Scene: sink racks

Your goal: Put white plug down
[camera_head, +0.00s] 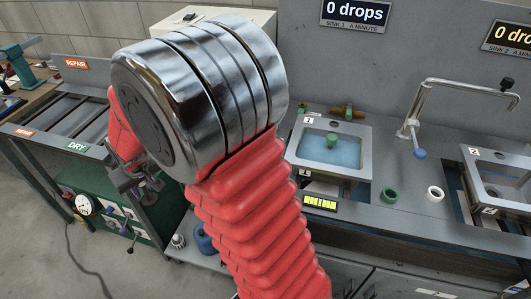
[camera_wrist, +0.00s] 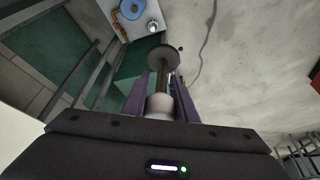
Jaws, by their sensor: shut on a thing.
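My gripper (camera_wrist: 161,84) shows in the wrist view with its purple fingers closed around a plug. The white plug (camera_wrist: 160,104) has a pale body between the fingers, a dark stem and a round grey disc at its far end. The plug is held in the air, clear of any surface I can make out. In the head view my gripper (camera_head: 137,184) is at the left, by the rack with the DRY label, largely behind my red arm. The plug cannot be made out there.
Sink 1 (camera_head: 308,165) holds blue water and a green-handled piece. A green ring (camera_head: 390,195) and a white ring (camera_head: 435,194) lie on the counter. The slatted rack (camera_head: 70,117) is at left. A blue object (camera_head: 204,240) sits low beside my arm. Sink 2 (camera_head: 482,163) is at right.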

